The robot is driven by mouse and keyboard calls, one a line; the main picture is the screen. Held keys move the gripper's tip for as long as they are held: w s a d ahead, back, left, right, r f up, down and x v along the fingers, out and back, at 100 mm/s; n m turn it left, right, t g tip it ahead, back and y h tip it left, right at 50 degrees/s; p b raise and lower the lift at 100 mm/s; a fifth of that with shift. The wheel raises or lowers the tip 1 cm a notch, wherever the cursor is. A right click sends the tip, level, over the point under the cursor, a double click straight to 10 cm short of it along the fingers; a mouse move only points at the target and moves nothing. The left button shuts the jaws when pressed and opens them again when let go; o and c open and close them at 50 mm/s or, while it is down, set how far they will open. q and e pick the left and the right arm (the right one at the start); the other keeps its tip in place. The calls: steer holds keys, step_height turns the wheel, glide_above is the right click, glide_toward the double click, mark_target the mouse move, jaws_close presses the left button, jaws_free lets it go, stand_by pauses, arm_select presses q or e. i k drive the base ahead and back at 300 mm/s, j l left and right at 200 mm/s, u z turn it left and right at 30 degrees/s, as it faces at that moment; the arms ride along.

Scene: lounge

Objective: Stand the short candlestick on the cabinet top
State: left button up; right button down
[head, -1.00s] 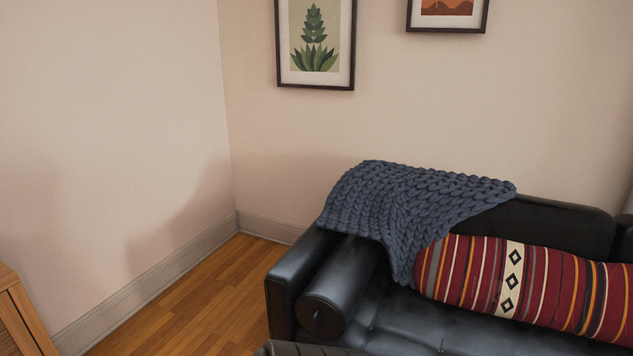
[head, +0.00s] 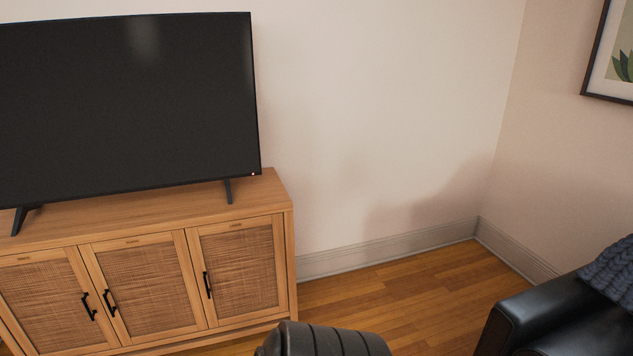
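The wooden cabinet (head: 262,190) stands at the left of the head view, with woven door panels and black handles. A large black television (head: 130,105) stands on its top on two feet. The bare right end of the cabinet top shows beside the television. No candlestick is in view. Neither of my grippers is in view. A dark ribbed part of my own body shows at the bottom middle edge.
A black leather sofa (head: 560,320) with a blue knitted throw (head: 612,268) is at the lower right. Wooden floor (head: 400,300) lies clear between cabinet and sofa. A framed plant picture (head: 612,60) hangs on the right wall.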

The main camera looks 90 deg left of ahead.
mark_target(124, 220)
steer(key=j+u, duration=0.1)
steer(key=u, duration=0.35)
steer(key=j+u, duration=0.1)
steer(key=u, duration=0.35)
steer(key=k+j+u, duration=0.1)
steer(key=u, duration=0.4)
steer(key=j+u, duration=0.1)
steer(key=u, duration=0.35)
steer(key=j+u, duration=0.1)
steer(key=u, duration=0.35)
steer(key=i+j+u, duration=0.2)
steer(key=j+u, duration=0.2)
steer(key=i+j+u, duration=0.2)
steer(key=u, duration=0.25)
steer(key=i+j+u, duration=0.25)
steer(key=u, duration=0.15)
steer(key=i+j+u, duration=0.15)
steer(key=i+u, duration=0.25)
steer(key=k, duration=0.1)
